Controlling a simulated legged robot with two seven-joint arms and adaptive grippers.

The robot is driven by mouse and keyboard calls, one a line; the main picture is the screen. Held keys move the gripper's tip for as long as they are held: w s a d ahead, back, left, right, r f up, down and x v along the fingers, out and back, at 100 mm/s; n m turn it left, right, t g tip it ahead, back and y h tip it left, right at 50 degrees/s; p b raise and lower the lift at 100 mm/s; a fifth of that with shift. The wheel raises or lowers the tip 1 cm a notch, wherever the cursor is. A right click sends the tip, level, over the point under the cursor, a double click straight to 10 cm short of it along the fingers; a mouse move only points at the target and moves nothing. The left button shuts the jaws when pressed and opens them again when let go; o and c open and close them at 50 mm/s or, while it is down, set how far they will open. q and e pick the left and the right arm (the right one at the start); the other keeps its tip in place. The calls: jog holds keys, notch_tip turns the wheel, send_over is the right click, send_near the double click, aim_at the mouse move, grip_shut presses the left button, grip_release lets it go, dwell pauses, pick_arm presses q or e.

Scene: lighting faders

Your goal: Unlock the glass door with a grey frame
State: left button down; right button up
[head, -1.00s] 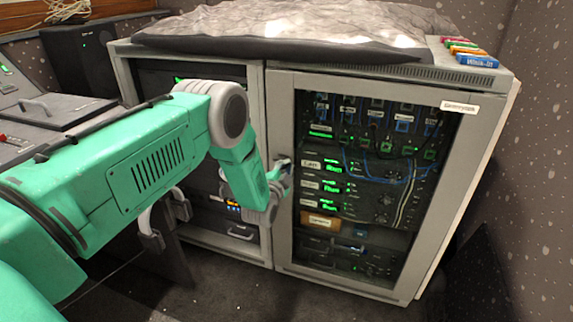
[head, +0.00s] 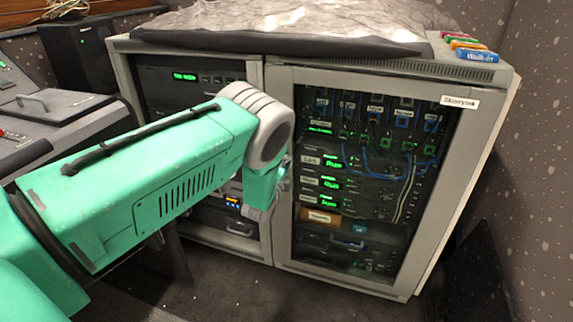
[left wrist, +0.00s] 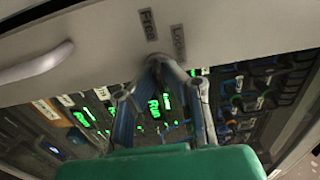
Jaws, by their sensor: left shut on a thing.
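The glass door (head: 449,165) with a grey frame closes the right rack cabinet in the head view. It looks closed. My left gripper (head: 277,185) is at the door's left frame edge, partly hidden by my own arm. In the left wrist view my left gripper (left wrist: 165,72) is shut on the door's lock at the grey frame (left wrist: 100,40). The fingers hide the lock, so its shape and turn cannot be told. A "Free" label (left wrist: 148,24) and a "Locked" label (left wrist: 179,42) are on the frame just beyond the fingertips. My right gripper is not in view.
A light handle (left wrist: 36,62) is on the frame in the left wrist view. The left cabinet (head: 190,78) adjoins the door. A dark padded cover (head: 290,45) and coloured blocks (head: 478,55) lie on top. A mixing console (head: 45,105) stands at left. The floor in front is clear.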

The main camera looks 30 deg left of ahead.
pick_arm(q)
jog(key=shift+s+d+f, duration=0.1)
jog(key=shift+d+f, duration=0.05)
jog(key=shift+f, duration=0.15)
jog(key=c, duration=1.7)
grip_release()
jog(key=shift+r, duration=0.15)
jog(key=v, duration=1.1)
jog(key=shift+s, duration=0.35)
